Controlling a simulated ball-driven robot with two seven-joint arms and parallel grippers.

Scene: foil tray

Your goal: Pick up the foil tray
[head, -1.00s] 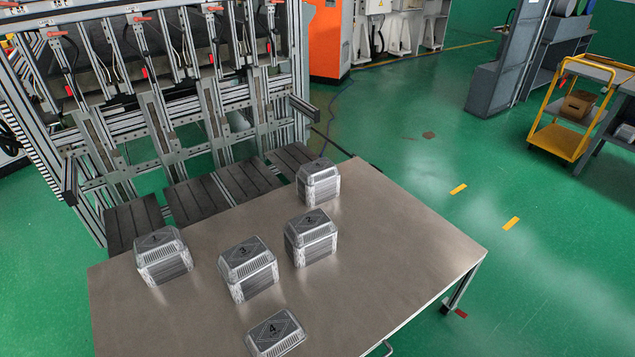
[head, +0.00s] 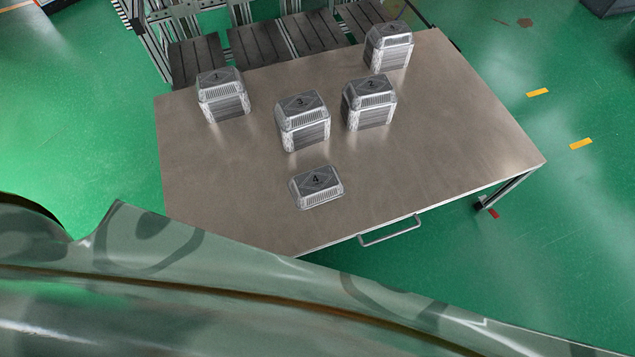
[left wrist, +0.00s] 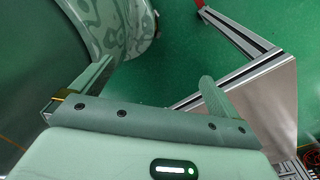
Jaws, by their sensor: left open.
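A single low foil tray (head: 317,187) marked 4 lies near the front of the table in the head view. Behind it stand taller stacks of foil trays: one marked 3 (head: 303,122), one marked 2 (head: 369,103), one at the left that appears marked 1 (head: 223,96), and one at the back right (head: 388,47) with an unreadable mark. My left gripper (left wrist: 157,72) is open and empty in the left wrist view, with green floor between its fingers, apart from the trays. The head view does not show either gripper.
The metal table (head: 440,145) has bare surface around the tray and to its right. A handle (head: 391,231) sticks out from its front edge. In the left wrist view, the table corner (left wrist: 272,95) and legs lie close beyond the right finger. Dark slatted panels (head: 258,45) adjoin the table's back.

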